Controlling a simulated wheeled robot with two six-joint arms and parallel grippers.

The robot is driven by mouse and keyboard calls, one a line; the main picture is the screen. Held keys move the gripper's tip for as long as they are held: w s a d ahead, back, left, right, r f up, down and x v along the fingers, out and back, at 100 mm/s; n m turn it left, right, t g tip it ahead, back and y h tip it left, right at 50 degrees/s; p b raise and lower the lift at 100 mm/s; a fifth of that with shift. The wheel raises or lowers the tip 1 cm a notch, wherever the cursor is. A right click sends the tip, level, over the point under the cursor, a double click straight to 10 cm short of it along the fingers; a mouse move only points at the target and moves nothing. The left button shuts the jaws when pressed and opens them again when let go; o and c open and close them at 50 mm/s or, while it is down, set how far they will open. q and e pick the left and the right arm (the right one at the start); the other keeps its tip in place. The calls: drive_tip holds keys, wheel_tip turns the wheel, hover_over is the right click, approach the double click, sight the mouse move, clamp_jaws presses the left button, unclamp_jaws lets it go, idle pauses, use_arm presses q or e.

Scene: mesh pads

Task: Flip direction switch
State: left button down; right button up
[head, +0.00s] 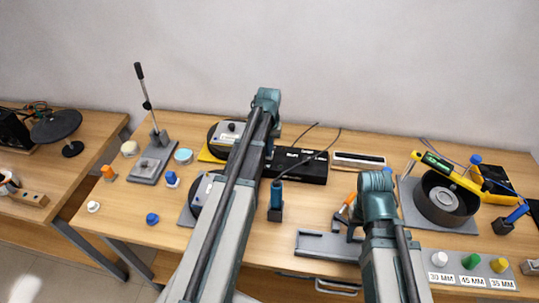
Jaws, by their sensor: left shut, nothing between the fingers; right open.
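I cannot pick out a labelled direction switch. A grey plate with a tall upright lever (148,103) stands at the left of the table. A black box with white markings (312,166) lies in the middle, partly behind my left arm.
At the right, a dark round bowl (447,203) sits on a grey plate under a yellow tool (458,177). A labelled plate with coloured knobs (468,270) is at the front right. Small knobs, including a blue one (152,219), lie at the left. A second table (62,185) stands far left.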

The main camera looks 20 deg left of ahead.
use_arm(q)
drive_tip(key=shift+f+b, duration=0.35)
drive_tip(key=shift+f, duration=0.05)
use_arm(e)
drive_tip(key=shift+f, duration=0.4)
use_arm(q)
drive_tip(key=shift+r, duration=0.1)
use_arm(e)
drive_tip(key=shift+r, duration=0.15)
use_arm(q)
wheel_tip(320, 180, up, 7)
drive_tip(key=p, duration=0.7)
use_arm(e)
wheel_tip(320, 180, up, 7)
use_arm(q)
drive_tip(key=shift+d, duration=0.1)
drive_tip(key=s+d+f+m+y+b, duration=0.1)
drive_tip(key=s+d+m, duration=0.5)
drive_tip(key=s+d, duration=1.4)
drive_tip(key=d, duration=0.4)
drive_tip(key=shift+d+m, duration=0.15)
drive_tip(key=shift+m, duration=0.15)
use_arm(e)
drive_tip(key=shift+f, duration=0.65)
